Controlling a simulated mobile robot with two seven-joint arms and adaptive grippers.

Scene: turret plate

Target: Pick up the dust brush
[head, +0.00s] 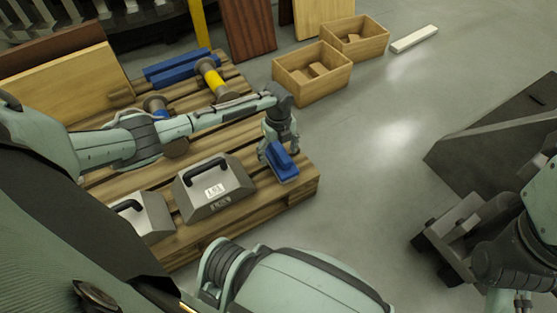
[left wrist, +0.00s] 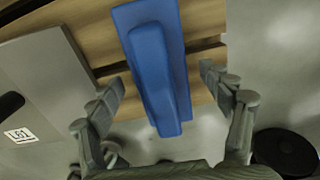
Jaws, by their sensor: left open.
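The dust brush (head: 282,163) is a blue block-like piece with a raised blue handle. It lies near the right front corner of the wooden pallet (head: 300,187). In the left wrist view the brush (left wrist: 155,65) runs up and down the picture between the fingers. My left gripper (head: 276,150) is open and points down over the brush. In the left wrist view my left gripper (left wrist: 165,95) has one finger on each side of the handle, with gaps between. The brush's underside is hidden.
Blue and yellow parts (head: 213,80) lie farther back on the pallet. Two wooden boxes (head: 312,75) stand behind. Open floor (head: 380,140) lies to the right.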

